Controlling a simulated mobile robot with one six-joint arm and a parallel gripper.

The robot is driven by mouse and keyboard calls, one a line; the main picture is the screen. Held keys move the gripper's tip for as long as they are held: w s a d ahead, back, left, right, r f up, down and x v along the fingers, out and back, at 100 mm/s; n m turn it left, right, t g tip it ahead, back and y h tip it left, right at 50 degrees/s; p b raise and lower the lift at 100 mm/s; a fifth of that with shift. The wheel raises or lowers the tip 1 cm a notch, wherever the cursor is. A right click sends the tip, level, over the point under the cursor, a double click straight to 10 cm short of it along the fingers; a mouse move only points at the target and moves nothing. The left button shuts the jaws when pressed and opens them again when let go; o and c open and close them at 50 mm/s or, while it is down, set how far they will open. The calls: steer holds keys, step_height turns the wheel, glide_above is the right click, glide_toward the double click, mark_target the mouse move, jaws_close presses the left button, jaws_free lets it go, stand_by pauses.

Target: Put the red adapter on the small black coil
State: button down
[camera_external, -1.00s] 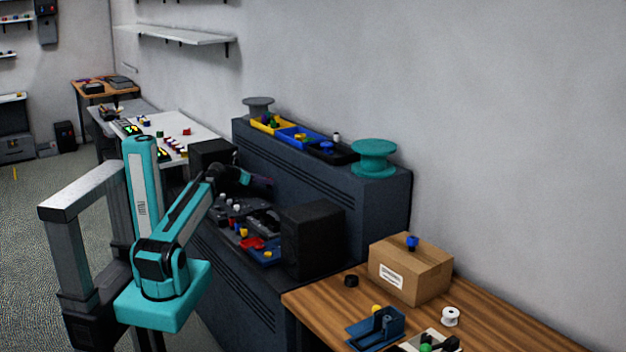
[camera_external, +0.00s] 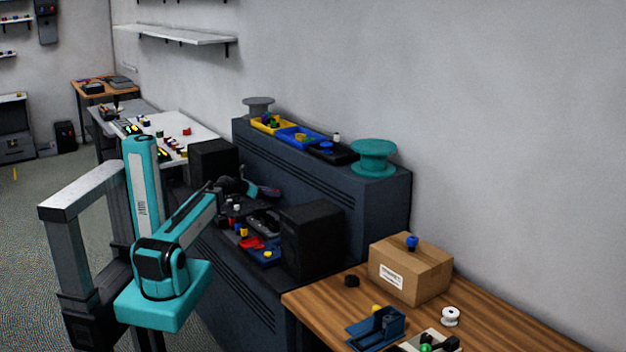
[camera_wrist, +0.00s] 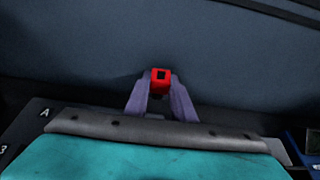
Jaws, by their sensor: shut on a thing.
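My gripper (camera_wrist: 161,92) is shut on the red adapter (camera_wrist: 161,76), which sticks out past the two purple-grey fingertips and shows a dark square hole. In the outside view my gripper (camera_external: 266,190) is over the shelf of the dark cabinet, in front of its raised back part; the adapter is too small there to make out clearly. The coil is not seen in the wrist view.
The dark cabinet (camera_external: 300,170) carries yellow, blue and black trays and a teal spool (camera_external: 374,157). Two black boxes (camera_external: 311,240) flank its lower shelf, which is crowded with small parts. The wooden table holds a cardboard box (camera_external: 410,270), a white spool (camera_external: 450,316) and a blue holder (camera_external: 376,328).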

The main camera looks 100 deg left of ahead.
steer(key=shift+f, duration=0.1)
steer(key=shift+f, duration=2)
steer(key=shift+w+a+f, duration=0.1)
steer(key=shift+a+f, duration=0.05)
steer(key=shift+f, duration=0.2)
steer(key=shift+f, duration=0.45)
